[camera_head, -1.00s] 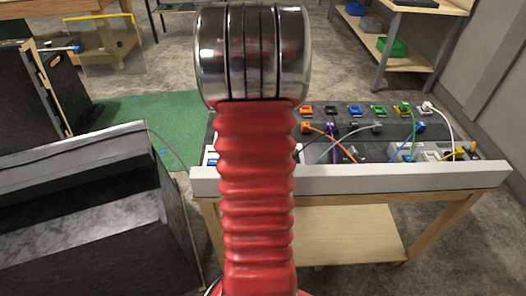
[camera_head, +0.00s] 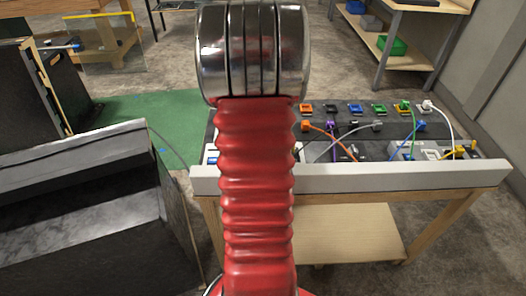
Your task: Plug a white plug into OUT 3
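The console (camera_head: 400,178) stands on a wooden table ahead and to the right. A white plug (camera_head: 427,105) sits at the right end of its back row, and a white cable runs from it toward the front right. The OUT labels are too small to read, so I cannot tell which socket is OUT 3. My gripper is not in view. My red, ribbed arm and its chrome joint fill the middle and hide the console's left part.
Orange (camera_head: 306,126), blue (camera_head: 421,126), grey (camera_head: 377,125) and yellow (camera_head: 460,149) plugs with crossing cables crowd the console. A dark, box-like structure (camera_head: 80,200) stands at left. A shelf with a green bin (camera_head: 392,46) is behind.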

